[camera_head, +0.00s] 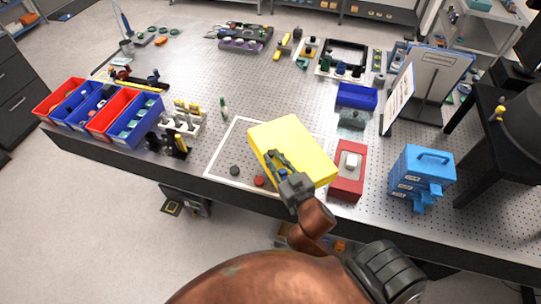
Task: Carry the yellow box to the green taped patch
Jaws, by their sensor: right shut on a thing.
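The yellow box (297,137) is in the middle of the camera_head view, over the front of the perforated metal table (190,70). My right gripper (278,162) is shut on the yellow box at its near left side. The box covers part of a white taped outline (218,146) on the table; I cannot tell how high it is above the surface. I cannot make out a green taped patch in this view. My left gripper is not in view.
A red box (347,172) with a pale button stands just right of the yellow box, with a blue drawer unit (421,172) farther right. Red and blue bins (107,112) line the left edge. A blue tray (357,96) lies behind. The table's middle left is fairly clear.

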